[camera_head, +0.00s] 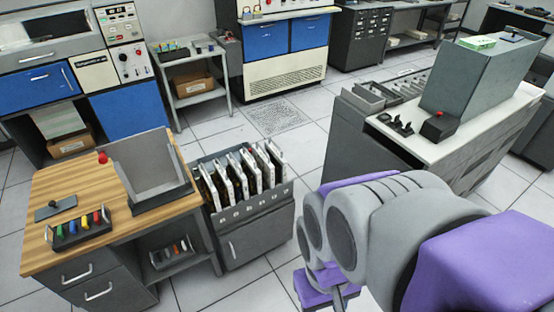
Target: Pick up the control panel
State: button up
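I cannot tell for certain which object is the control panel. One candidate is a small dark box with a red button (438,127) on the white counter at the right. Another is a flat grey plate with a small knob (56,207) on the wooden desk at the left. A cream panel with dials and knobs (127,62) is built into the blue cabinet at the back left. My purple and grey arm fills the lower right. What seems to be my gripper (325,284) is at the bottom, partly hidden by the arm, apart from all these objects.
A wooden desk (60,180) carries a grey open bin (150,170) and a rack of colored tools (80,229). A grey card cart (255,225) stands beside it. The white counter (470,140) holds a grey machine (480,78). Tiled floor (310,130) between them is clear.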

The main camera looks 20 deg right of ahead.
aim_at(224, 185)
jog(key=i+j, duration=0.3)
jog(key=i, duration=0.2)
jog(key=i+j, duration=0.25)
jog(key=i, duration=0.25)
jog(key=i+j+z, duration=0.1)
jog(key=i+j, duration=0.2)
jog(key=i, duration=0.2)
